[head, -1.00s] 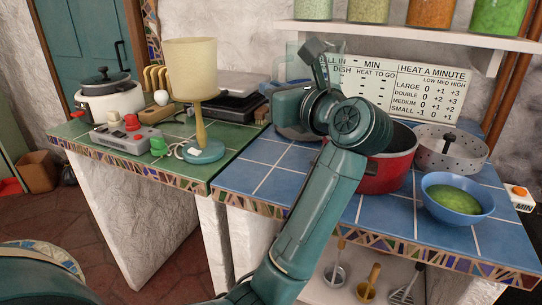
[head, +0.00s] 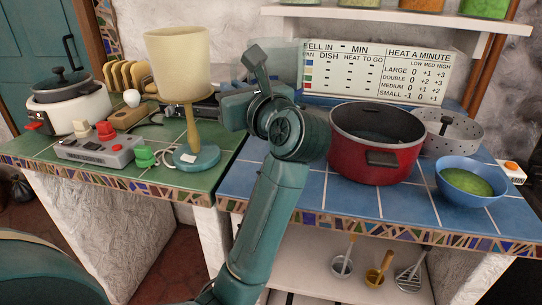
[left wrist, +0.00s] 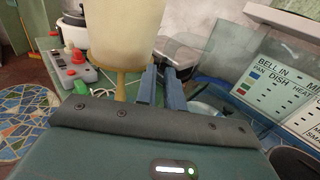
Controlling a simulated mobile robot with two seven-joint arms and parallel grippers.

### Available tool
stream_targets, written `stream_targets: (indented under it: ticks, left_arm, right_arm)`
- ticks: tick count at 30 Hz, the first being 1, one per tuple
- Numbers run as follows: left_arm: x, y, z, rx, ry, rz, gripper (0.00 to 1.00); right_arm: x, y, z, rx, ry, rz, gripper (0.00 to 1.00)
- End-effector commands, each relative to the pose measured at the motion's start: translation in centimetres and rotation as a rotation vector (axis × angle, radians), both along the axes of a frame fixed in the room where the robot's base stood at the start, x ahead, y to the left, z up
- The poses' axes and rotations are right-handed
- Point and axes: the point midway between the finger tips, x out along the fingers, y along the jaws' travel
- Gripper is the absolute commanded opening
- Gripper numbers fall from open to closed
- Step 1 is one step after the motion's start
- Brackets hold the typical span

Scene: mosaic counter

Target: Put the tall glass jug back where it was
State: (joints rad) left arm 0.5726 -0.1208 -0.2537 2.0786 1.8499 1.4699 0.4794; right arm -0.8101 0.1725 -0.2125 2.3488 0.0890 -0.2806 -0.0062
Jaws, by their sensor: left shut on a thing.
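The tall glass jug is clear and hard to see. In the head view its faint upper part (head: 284,58) shows behind my left arm, in front of the sign's left edge. In the left wrist view its clear wall (left wrist: 208,72) stands just right of my left gripper's fingers (left wrist: 163,78). The left gripper is shut on the jug; the exact grip point is unclear. In the head view my wrist hides the fingers and the jug's lower part, so I cannot tell whether its base touches anything. My right gripper is not in view.
A lamp (head: 189,70) stands close on the left, on the green-tiled counter (head: 190,182). A red pot (head: 375,150), a steamer (head: 462,137) and a blue bowl (head: 470,187) stand on the blue-tiled counter (head: 300,190). A white sign (head: 390,75) stands at the back.

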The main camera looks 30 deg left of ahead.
Motion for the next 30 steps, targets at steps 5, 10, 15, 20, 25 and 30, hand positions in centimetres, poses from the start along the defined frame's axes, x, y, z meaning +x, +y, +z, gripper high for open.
stream_targets:
  ticks: [5, 10, 15, 20, 25, 30]
  left_arm:
    - [-0.2, 0.3, -0.4, 0.004, -0.004, -0.002, 0.00]
    - [-0.3, 0.3, -3.3, 0.007, 0.000, -0.003, 0.00]
    - [-0.2, 0.3, -5.8, 0.006, -0.002, -0.003, 0.00]
    - [-0.3, 0.3, -7.3, 0.005, -0.002, -0.003, 0.00]
    - [-0.2, 0.3, -9.6, 0.006, -0.002, -0.003, 0.00]
    - [-0.2, 0.2, -10.0, 0.003, -0.005, -0.003, 0.00]
  right_arm:
    - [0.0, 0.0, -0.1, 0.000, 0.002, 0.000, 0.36]
    - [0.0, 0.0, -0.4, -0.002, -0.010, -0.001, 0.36]
    - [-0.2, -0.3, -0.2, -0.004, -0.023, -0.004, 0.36]
    - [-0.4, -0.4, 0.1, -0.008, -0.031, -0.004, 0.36]
    - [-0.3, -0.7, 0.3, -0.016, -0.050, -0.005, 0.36]
    - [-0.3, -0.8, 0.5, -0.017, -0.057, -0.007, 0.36]
